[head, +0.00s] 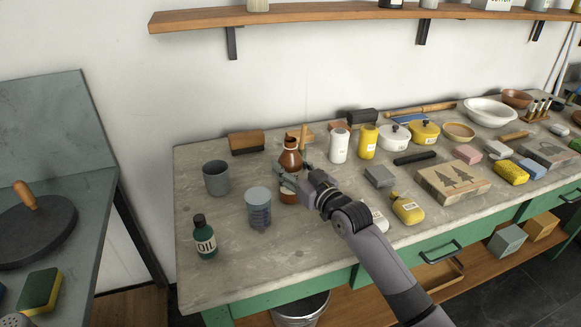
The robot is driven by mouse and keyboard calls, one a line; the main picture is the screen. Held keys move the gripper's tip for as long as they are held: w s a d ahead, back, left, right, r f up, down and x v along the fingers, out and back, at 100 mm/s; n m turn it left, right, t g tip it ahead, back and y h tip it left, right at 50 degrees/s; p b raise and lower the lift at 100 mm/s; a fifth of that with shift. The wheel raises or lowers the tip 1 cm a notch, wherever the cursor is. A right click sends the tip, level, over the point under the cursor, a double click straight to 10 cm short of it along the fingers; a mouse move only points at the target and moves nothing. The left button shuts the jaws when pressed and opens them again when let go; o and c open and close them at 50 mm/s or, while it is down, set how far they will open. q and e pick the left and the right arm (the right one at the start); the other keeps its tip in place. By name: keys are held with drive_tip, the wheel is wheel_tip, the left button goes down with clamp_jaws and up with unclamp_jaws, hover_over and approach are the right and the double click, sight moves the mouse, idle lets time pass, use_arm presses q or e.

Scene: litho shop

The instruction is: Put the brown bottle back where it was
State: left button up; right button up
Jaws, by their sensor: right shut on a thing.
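The brown bottle (290,160) is upright near the left part of the stone-topped bench (217,276). My right gripper (289,182) reaches in from the lower right and is shut around the bottle's body. The fingers hide the bottle's middle; its neck shows above them and its base below. I cannot tell whether the base touches the bench top. My left gripper is not in view.
A blue-grey jar (258,208) stands close to the left of the bottle, with a grey cup (216,178) and green oil bottle (204,238) farther left. White (339,145) and yellow (368,141) containers stand to its right. Bare bench lies at the front left.

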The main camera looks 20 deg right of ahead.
drive_tip(key=o, duration=1.5)
drive_tip(key=shift+r, duration=0.1)
drive_tip(key=shift+s+d, duration=0.1)
drive_tip(key=shift+s, duration=0.25)
drive_tip(key=v, duration=1.1)
drive_tip(key=shift+b, duration=0.3)
drive_tip(key=shift+s+d, duration=0.1)
drive_tip(key=shift+s, duration=0.1)
